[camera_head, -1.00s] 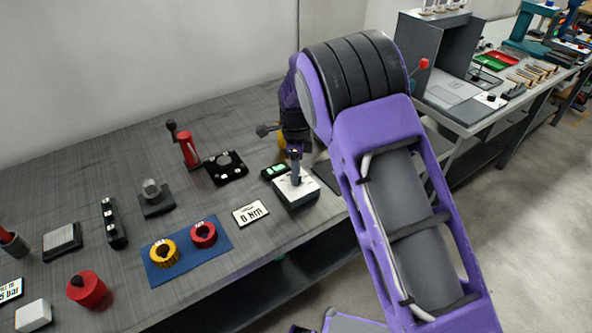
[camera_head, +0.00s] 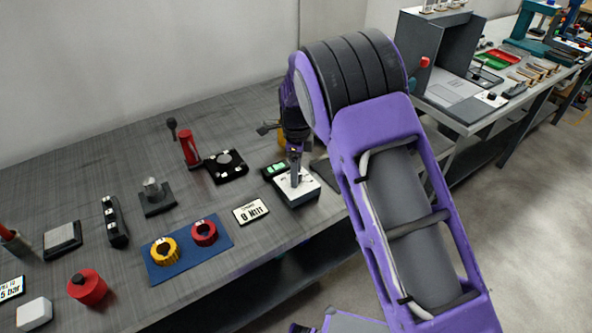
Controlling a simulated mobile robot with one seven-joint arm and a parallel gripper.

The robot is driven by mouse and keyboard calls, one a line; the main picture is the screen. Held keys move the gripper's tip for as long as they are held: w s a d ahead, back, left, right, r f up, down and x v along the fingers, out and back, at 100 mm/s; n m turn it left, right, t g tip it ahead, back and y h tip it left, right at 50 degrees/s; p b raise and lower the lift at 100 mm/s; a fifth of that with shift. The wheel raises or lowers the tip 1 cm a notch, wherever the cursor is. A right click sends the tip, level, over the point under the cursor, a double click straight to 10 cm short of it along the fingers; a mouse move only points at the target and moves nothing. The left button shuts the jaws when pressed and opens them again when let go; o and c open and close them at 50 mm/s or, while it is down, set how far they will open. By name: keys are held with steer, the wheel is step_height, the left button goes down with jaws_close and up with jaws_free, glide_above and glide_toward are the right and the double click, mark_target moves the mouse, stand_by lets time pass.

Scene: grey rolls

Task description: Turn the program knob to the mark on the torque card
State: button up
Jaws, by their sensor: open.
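The box with the white top (camera_head: 309,190) stands on the grey table near its front edge, right of centre. My gripper (camera_head: 295,180) points down at the top of this box; its fingers are open. The program knob cannot be made out; the fingers cover the middle of the box top, and I cannot tell whether they touch anything. A white card with dark print (camera_head: 251,212) lies flat to the left of the box; its print is too small to read surely.
A red cylinder with a black lever (camera_head: 188,150) and a black plate (camera_head: 226,166) stand behind. My arm hides the table's right end. Bare table lies at the back left.

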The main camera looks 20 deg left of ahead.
steer(key=shift+r, duration=0.1)
step_height(320, 180, up, 17)
steer(key=p, duration=0.1)
stand_by(0.3)
steer(key=shift+r, duration=0.1)
